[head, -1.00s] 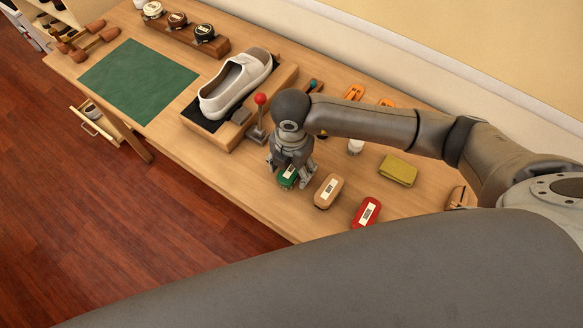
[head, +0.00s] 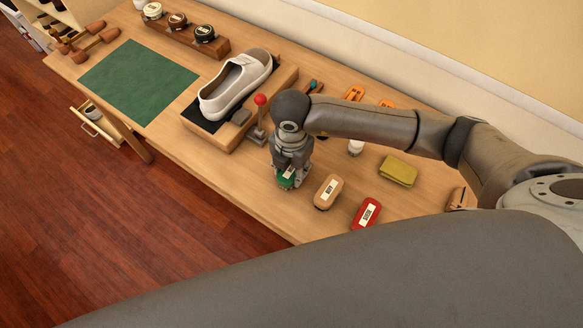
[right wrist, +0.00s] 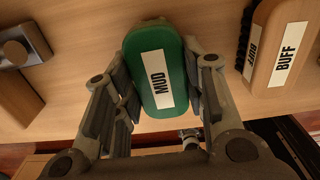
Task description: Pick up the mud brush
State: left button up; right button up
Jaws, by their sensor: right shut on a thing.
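The mud brush (right wrist: 150,70) is green with a white label reading MUD. It lies on the wooden table in the right wrist view, between the fingers of my right gripper (right wrist: 160,95). In the head view the mud brush (head: 284,182) is mostly hidden under my right gripper (head: 289,180), which points down with its fingers shut on the brush's sides. Whether the brush touches the table is hard to tell. My left gripper is not in view.
A tan BUFF brush (head: 328,192) lies just right of the mud brush, and a red brush (head: 366,212) beyond it. A white shoe (head: 235,86) rests on a wooden stand near a red-knobbed lever (head: 260,100). A yellow cloth (head: 398,170) lies further right.

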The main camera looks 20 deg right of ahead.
jog(key=shift+r, duration=0.4)
jog(key=s+a+r+b, duration=0.1)
jog(key=s+a+r, duration=0.1)
jog(key=a+r, duration=0.4)
jog(key=s+a+r+b, duration=0.1)
jog(key=s+a+r, duration=0.2)
jog(key=a+r, duration=0.3)
jog(key=shift+s+a, duration=0.25)
jog(key=shift+a, duration=0.2)
